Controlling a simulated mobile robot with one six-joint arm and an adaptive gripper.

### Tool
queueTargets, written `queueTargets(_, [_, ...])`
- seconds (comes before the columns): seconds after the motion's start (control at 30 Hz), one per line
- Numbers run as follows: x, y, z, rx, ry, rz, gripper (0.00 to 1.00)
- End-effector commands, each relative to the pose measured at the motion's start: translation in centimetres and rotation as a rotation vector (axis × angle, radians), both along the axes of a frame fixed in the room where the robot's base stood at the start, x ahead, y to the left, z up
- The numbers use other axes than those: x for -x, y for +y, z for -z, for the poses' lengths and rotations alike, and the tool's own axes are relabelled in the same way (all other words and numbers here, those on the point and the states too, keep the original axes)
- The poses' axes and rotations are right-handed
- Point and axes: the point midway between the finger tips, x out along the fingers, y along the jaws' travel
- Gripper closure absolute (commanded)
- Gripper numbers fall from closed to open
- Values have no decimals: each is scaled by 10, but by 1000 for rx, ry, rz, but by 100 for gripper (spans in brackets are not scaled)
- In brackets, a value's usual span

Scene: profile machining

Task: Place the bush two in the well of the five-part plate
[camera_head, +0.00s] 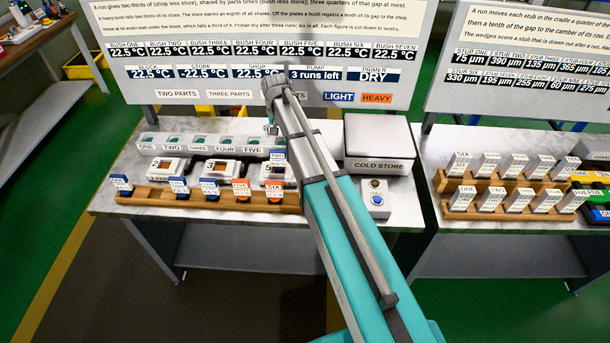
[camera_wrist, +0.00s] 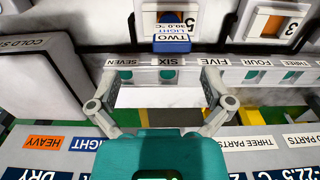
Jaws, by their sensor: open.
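The bush two (camera_wrist: 180,46) has a blue tag reading TWO and LIGHT. In the wrist view it stands at the five-part plate (camera_wrist: 196,20), at its well; I cannot tell how fully it is seated. In the head view a blue tag (camera_head: 278,156) shows at the far side of that plate (camera_head: 262,182), the rightmost of three white plates. My gripper (camera_head: 271,130) is open and empty. Its fingers (camera_wrist: 160,101) are spread apart, over the far side of the numbered block and clear of the bush.
A grey block (camera_head: 190,151) with numbered slots runs behind the plates. A wooden rack (camera_head: 150,198) with several blue and orange tagged bushes lies in front. The cold store (camera_head: 378,165) and a button box (camera_head: 374,201) stand to the right. Sign boards rise behind.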

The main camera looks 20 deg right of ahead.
Motion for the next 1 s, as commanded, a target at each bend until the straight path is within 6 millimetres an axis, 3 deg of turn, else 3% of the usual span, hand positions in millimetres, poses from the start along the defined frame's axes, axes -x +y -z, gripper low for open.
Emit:
queueTargets(0.03, [25, -3, 0, 0, 0, -15, 0])
queueTargets(0.3, [140, -20, 0, 1, 0, -132, 0])
queueTargets(0.5, [213, -28, 0, 1, 0, -216, 0])
queueTargets(0.7, [248, -32, 0, 1, 0, -261, 0])
queueTargets(1.0, [250, -32, 0, 1, 0, -270, 0])
